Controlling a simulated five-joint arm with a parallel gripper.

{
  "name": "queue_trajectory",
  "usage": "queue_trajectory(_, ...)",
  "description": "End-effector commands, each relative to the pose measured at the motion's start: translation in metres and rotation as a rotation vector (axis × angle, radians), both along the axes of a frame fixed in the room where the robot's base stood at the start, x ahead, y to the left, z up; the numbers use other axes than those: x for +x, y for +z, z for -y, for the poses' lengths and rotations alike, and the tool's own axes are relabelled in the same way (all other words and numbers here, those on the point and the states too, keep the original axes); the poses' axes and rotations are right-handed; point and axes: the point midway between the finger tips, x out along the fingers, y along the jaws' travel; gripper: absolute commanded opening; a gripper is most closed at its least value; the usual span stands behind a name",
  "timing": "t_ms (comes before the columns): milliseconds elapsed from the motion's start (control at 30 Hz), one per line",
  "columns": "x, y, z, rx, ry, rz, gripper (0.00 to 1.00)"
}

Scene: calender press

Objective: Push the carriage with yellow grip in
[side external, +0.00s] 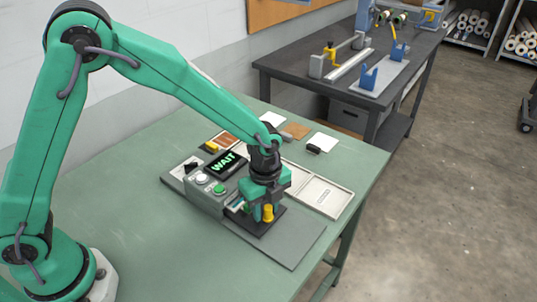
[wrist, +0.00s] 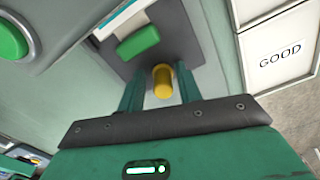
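The carriage (side external: 256,227) is a dark plate on the grey base of the press, partly hidden under my gripper. It also shows in the wrist view (wrist: 188,38). Its yellow grip (side external: 268,213) stands upright and appears in the wrist view (wrist: 162,78) between my two teal fingers. My gripper (wrist: 158,88) is open, with a visible gap between the left finger and the grip. It points down over the carriage. A green block (wrist: 138,42) lies on the carriage beyond the grip.
The press console has a white button (side external: 202,178), a green button (side external: 219,189) and a display (side external: 226,162) reading WAIT. A light tray (side external: 338,196) marked GOOD (wrist: 280,55) lies to the right. The table's front left is clear.

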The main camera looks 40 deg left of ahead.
Motion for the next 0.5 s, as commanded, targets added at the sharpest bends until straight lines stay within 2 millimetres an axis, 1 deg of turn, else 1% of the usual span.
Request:
queue_trajectory(333, 0.0, 0.0001, 0.0023, -0.001, -0.004, 0.002, 0.41)
queue_trajectory(500, 0.0004, 0.0069, 0.0028, -0.002, -0.005, 0.004, 0.41)
